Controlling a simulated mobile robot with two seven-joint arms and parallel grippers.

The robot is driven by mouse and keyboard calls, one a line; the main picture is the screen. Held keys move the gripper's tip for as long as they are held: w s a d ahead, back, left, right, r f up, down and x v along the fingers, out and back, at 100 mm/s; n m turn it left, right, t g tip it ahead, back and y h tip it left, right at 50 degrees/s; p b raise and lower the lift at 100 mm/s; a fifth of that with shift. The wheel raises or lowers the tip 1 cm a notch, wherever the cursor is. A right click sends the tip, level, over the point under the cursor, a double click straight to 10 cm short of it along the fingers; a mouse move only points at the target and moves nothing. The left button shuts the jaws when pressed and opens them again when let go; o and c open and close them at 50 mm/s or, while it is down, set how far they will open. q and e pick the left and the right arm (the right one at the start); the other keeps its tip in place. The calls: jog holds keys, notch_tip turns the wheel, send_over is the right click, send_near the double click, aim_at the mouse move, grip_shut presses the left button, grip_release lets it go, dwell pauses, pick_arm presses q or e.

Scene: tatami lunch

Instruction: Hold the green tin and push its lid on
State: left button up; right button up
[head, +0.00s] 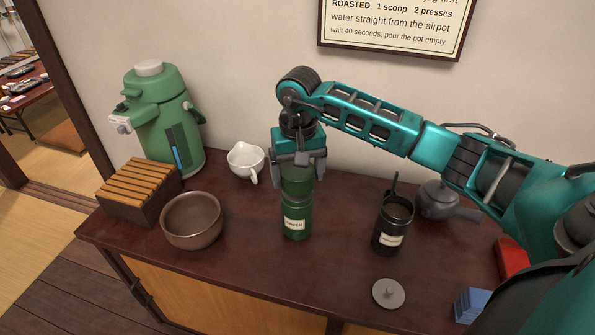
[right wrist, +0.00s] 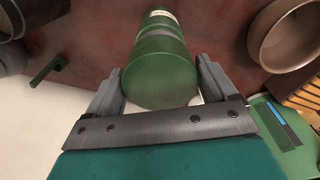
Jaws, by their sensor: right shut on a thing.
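The green tin (head: 297,223) stands upright on the dark counter, with a pale label on its front. Its green lid (head: 297,184) sits at the top of the tin, in line with it. My right gripper (head: 297,172) comes from above and is shut on the lid, one finger on each side. In the right wrist view the lid (right wrist: 160,78) fills the space between the fingers, and a greyish band shows between lid and tin body (right wrist: 160,18). I cannot tell whether the lid is fully down. My left gripper is out of view.
A brown bowl (head: 192,221), slatted wooden box (head: 140,190) and green airpot (head: 163,120) stand left. A white pitcher (head: 245,161) is behind. A black tin (head: 391,228), grey teapot (head: 436,201), grey knobbed lid (head: 388,293), red box (head: 512,259) and blue stack (head: 474,305) are right.

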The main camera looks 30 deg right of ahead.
jog(key=shift+f+b, duration=1.55)
jog(key=shift+f, duration=0.15)
dwell(2.2)
jog(key=o, duration=0.8)
jog(key=shift+c, duration=0.2)
jog(key=shift+r+p, duration=2.55)
jog(key=shift+r, duration=1.5)
